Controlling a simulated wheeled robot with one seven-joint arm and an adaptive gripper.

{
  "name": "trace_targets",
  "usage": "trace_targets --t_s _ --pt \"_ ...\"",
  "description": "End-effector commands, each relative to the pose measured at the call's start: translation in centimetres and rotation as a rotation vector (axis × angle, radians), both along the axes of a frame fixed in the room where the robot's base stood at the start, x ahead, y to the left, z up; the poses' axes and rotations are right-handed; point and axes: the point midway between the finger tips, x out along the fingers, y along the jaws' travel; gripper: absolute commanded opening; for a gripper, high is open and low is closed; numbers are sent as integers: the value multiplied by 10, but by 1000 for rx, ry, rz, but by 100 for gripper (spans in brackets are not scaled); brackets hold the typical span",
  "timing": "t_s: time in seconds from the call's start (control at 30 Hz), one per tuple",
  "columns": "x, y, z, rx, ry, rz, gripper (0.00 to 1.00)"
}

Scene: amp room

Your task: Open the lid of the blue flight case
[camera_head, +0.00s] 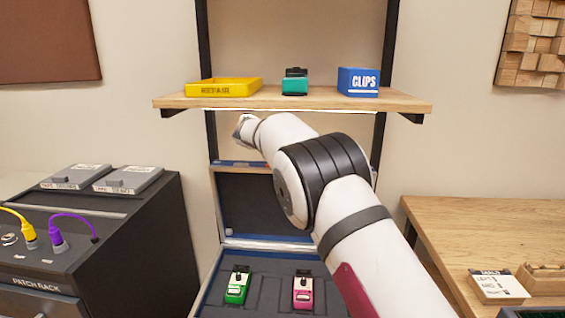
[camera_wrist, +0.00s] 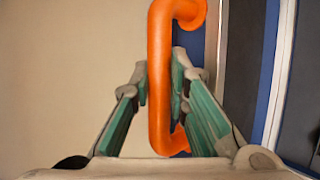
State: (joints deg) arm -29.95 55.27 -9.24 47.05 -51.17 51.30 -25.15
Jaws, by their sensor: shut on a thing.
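The blue flight case (camera_head: 212,283) is open below the shelf, its dark base holding a green pedal (camera_head: 237,286) and a pink pedal (camera_head: 303,290). Its lid (camera_head: 250,205) stands raised behind the base, dark inner face toward the head camera. My arm covers the lid's right part. In the wrist view, my gripper (camera_wrist: 160,85) is shut on an orange handle (camera_wrist: 160,125), one finger on each side of the bar. The handle is beside a blue panel edge (camera_wrist: 265,70) of the case. In the head view the handle and fingertips are hidden.
A wooden shelf (camera_head: 300,103) hangs above the case, close over my wrist. It bears a yellow tray (camera_head: 223,87), a teal pedal (camera_head: 295,81) and a blue CLIPS box (camera_head: 358,82). A black patch rack (camera_head: 130,230) stands left, a wooden table (camera_head: 480,225) right.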

Motion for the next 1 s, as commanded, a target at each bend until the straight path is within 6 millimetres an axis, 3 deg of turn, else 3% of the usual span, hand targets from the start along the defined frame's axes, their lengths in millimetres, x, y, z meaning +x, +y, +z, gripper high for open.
trace_targets --t_s 0.53,0.57,0.63,0.67,1.0 --pt "8 -7 2 -2 -2 1 0" --pt "8 -7 2 -2 -2 1 18" --pt "8 -7 2 -2 -2 1 33" --pt "8 -7 2 -2 -2 1 36" --pt "6 -6 1 -1 0 1 36"
